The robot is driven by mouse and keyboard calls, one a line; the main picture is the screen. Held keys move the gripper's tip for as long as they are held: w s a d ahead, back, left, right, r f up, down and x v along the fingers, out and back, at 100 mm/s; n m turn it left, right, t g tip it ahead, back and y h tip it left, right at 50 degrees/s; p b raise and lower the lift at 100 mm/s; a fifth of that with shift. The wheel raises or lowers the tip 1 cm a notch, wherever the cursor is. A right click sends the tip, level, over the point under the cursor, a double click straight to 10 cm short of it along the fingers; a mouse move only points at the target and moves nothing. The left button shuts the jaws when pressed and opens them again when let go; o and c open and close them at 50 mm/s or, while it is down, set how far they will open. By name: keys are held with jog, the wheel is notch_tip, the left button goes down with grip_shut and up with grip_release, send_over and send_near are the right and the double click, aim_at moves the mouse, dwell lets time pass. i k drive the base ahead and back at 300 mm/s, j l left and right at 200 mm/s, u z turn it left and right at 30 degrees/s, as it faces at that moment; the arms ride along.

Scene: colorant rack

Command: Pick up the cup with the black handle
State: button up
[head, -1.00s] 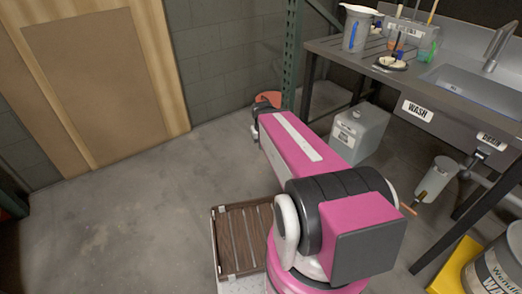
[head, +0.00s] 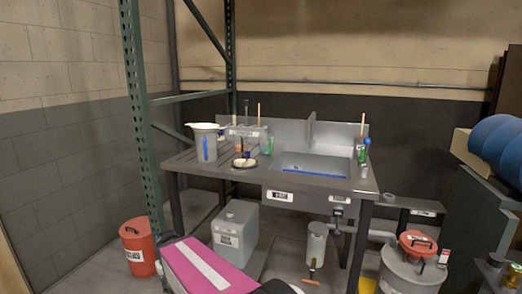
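I cannot make out a cup with a black handle for certain. A grey jug-like container (head: 206,146) with a blue stripe and a pale top stands at the left of the sink table (head: 183,163). Beside it lies a dark round dish (head: 238,165) with something pale on it and a thin dark upright piece above; its details are too small to tell. A small grey cylinder (head: 364,170) stands at the table's right edge, with no handle clear to see. My gripper is not in view; only a pink link of my arm shows at the bottom.
The sink (head: 310,165) fills the table's right half. Bottles with sticks stand at its back. A green rack post (head: 143,120) rises left of the table. A grey canister (head: 236,232), a red can (head: 139,245) and a lidded drum (head: 408,272) stand below.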

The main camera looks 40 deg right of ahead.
aim_at(240, 137)
jog(key=z, duration=1.1)
